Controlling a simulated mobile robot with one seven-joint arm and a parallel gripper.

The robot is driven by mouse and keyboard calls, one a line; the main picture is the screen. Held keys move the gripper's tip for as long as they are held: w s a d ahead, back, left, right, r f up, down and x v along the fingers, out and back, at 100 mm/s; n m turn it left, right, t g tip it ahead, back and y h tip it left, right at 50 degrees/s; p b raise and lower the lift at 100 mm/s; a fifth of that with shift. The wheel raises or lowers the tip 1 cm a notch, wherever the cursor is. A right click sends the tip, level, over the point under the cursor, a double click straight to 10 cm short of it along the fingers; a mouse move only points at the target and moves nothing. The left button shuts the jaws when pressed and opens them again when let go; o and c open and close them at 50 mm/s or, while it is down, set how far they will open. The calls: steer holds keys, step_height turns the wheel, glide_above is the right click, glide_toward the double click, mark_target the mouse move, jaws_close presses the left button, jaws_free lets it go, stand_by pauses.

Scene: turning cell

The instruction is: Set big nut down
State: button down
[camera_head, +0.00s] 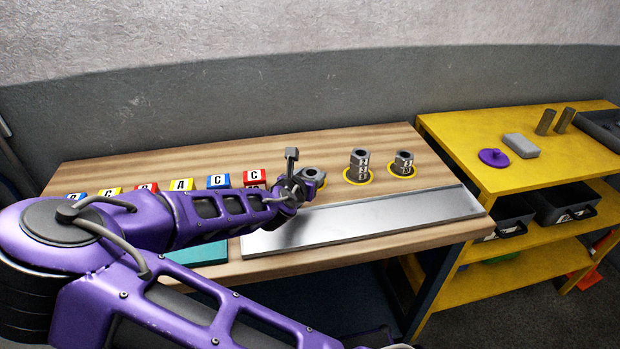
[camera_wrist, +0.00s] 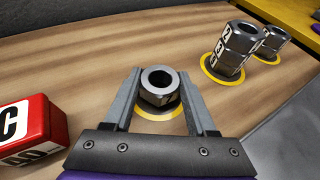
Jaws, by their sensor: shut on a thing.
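The big nut (camera_wrist: 158,88), a grey hexagonal nut with a round hole, sits between the two fingers of my gripper (camera_wrist: 160,92) in the wrist view. My gripper is shut on it. A yellow ring (camera_wrist: 158,113) on the wooden bench shows directly under the nut. In the head view the nut (camera_head: 314,173) is at my gripper (camera_head: 303,182), over the leftmost of the yellow rings. The nut looks level. I cannot tell whether it touches the bench.
A tall stack of numbered nuts (camera_head: 359,163) and a shorter one (camera_head: 403,161) stand on yellow rings to the right. Lettered blocks, including a red one (camera_wrist: 38,125), are to the left. A metal plate (camera_head: 380,217) lies in front. A yellow shelf (camera_head: 480,170) stands at right.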

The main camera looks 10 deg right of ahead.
steer(key=shift+f, duration=0.25)
steer(key=shift+c, duration=1)
jaws_free()
steer(key=shift+r, duration=0.1)
steer(key=p+v, duration=0.2)
steer(key=v, duration=1)
